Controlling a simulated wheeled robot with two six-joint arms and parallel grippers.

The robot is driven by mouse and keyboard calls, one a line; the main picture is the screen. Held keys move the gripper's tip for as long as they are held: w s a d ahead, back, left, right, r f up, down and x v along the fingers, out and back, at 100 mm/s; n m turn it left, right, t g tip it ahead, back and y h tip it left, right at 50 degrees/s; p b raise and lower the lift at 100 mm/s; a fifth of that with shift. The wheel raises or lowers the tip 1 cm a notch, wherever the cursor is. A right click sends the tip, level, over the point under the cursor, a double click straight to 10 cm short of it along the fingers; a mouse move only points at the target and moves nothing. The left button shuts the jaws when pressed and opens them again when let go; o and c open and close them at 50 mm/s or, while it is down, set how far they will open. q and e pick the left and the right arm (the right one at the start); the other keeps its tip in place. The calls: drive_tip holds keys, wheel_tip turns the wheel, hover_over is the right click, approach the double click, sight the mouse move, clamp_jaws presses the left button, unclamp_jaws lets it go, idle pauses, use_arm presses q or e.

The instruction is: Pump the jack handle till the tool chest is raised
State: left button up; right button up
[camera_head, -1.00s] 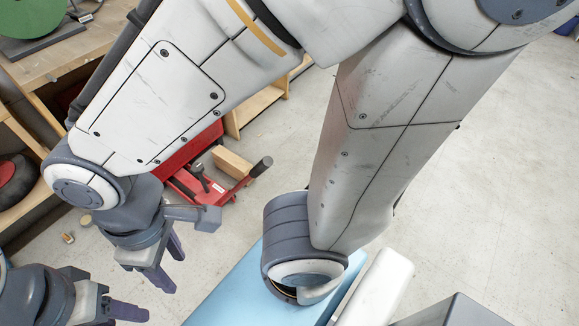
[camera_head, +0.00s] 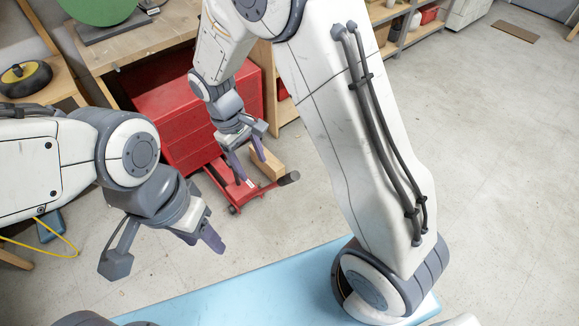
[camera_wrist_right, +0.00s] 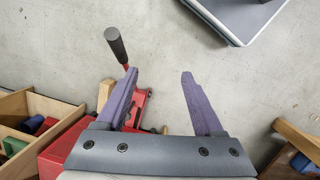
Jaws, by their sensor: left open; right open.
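The red tool chest (camera_head: 185,125) stands on the floor under the bench, partly hidden by my right arm. The red jack (camera_head: 243,192) lies at its front, and its handle ends in a dark grip (camera_head: 289,178). My right gripper (camera_head: 250,168) is open and empty above the jack body, left of the grip. In the right wrist view the grip (camera_wrist_right: 116,42) is beyond the left fingertip of my open right gripper (camera_wrist_right: 157,78), not between the fingers. My left gripper (camera_head: 208,240) is open and empty, nearer the camera and left of the jack.
A wooden block (camera_head: 268,163) sits by the jack. The workbench (camera_head: 120,58) is above the chest, and shelves (camera_head: 400,30) run along the back. A yellow hose (camera_head: 40,252) lies at the left.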

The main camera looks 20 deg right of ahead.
drive_tip(key=w+d+f+g+h+p, duration=0.1)
drive_tip(key=w+d+f+g+p, duration=0.15)
drive_tip(key=w+d+f, duration=0.55)
use_arm(q)
wheel_tip(320, 180, up, 5)
drive_tip(key=shift+f+p, duration=0.1)
drive_tip(key=shift+p, duration=0.55)
use_arm(e)
drive_tip(key=x, duration=1.4)
drive_tip(key=shift+m+t, duration=0.3)
drive_tip(key=shift+t, duration=0.05)
drive_tip(key=shift+d+f, duration=0.1)
clamp_jaws()
